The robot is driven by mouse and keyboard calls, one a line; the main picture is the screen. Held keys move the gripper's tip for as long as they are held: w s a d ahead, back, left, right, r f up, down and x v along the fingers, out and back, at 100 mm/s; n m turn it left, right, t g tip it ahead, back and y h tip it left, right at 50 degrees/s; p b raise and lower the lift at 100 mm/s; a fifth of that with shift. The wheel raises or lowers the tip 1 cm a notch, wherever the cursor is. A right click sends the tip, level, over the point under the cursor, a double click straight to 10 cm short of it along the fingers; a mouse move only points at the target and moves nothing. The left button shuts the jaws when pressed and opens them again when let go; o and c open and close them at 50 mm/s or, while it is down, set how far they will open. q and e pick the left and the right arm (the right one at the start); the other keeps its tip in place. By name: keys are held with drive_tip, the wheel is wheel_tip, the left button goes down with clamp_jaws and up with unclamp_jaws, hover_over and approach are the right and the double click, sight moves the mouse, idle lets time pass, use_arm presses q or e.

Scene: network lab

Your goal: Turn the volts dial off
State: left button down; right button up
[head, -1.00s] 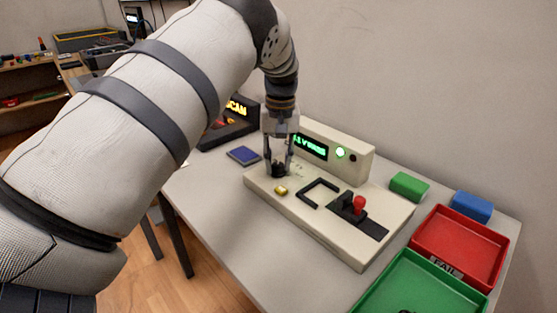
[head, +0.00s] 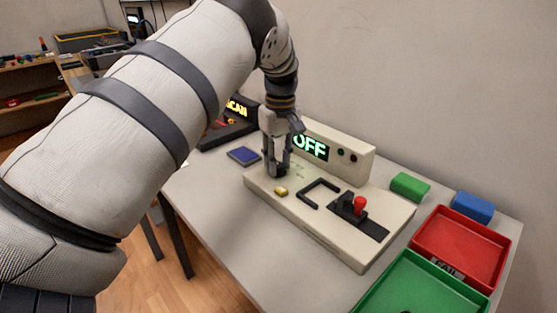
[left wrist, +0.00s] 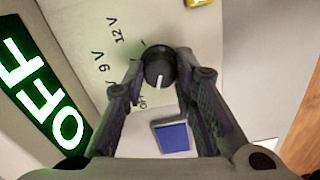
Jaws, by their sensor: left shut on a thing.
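The volts dial (left wrist: 159,68) is a black knob with a white pointer line, on the cream tester (head: 330,223). In the left wrist view it sits between the fingertips of my left gripper (left wrist: 160,75), which is shut on it. Its pointer faces the "off" mark, with 9 V and 12 V marks to the side. In the head view my left gripper (head: 277,170) points down at the tester's left end and mostly hides the dial. The tester's display (head: 311,146) reads OFF in bright letters; it also shows in the left wrist view (left wrist: 40,85). My right gripper is not in view.
A red-knobbed lever (head: 360,204), a black bracket and a yellow button (head: 281,191) are on the tester. A green block (head: 410,186), blue block (head: 471,207), red tray (head: 416,241) and green tray (head: 367,300) are at right. A blue pad (head: 243,156) lies behind left.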

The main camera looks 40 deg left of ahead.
sight(279, 164)
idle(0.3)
use_arm(q)
drive_tip(key=c, duration=1.3)
unclamp_jaws()
wheel_tip(279, 164, up, 12)
drive_tip(key=shift+w, duration=0.15)
